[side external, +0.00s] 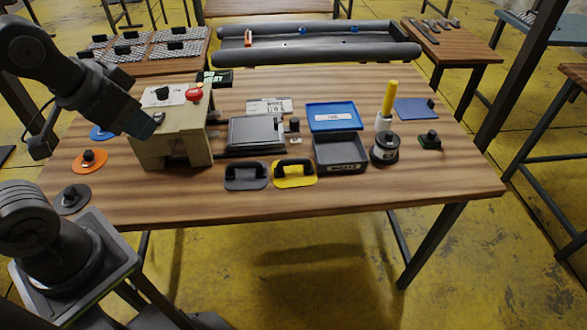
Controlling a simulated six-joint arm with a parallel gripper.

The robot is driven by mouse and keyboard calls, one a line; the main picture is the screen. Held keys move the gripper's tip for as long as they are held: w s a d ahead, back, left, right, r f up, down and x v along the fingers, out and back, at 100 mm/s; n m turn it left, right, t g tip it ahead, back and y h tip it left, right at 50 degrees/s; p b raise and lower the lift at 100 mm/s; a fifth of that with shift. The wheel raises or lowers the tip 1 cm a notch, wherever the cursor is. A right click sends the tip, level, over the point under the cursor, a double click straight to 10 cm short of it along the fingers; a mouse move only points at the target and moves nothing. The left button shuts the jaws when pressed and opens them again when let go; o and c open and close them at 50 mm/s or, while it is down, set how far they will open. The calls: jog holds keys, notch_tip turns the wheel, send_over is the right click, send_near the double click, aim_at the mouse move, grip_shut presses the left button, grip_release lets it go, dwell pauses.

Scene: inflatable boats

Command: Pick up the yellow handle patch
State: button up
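The yellow handle patch (294,182) lies flat near the front edge of the wooden table, around the middle. A dark grey handle patch (246,184) lies just left of it, with a narrow gap. My gripper (148,127) is at the upper left, in front of the beige stand and well to the left of the yellow patch. Its fingers are dark teal. They are too small and overlapped to show whether they are open or shut.
A beige stand (163,150) with a red button is at the left. The front strip of the table (340,200) is clear.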

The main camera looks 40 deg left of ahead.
jog(key=o, duration=0.4)
jog(key=w+d+f+m+g+y, duration=0.1)
jog(key=w+d+f+m, duration=0.1)
jog(key=w, duration=0.6)
jog(key=w+d+f+m+g+y, duration=0.1)
jog(key=w+d+f+m+y, duration=0.15)
jog(key=w, duration=0.45)
jog(key=m+t+y, duration=0.1)
jog(key=m+y, duration=0.1)
jog(key=m, duration=0.2)
send_near(295, 161)
jog(key=shift+h, duration=0.25)
jog(key=x, duration=0.5)
jog(key=shift+s+a, duration=0.2)
jog(key=shift+a, duration=0.05)
jog(key=shift+x, duration=2.9)
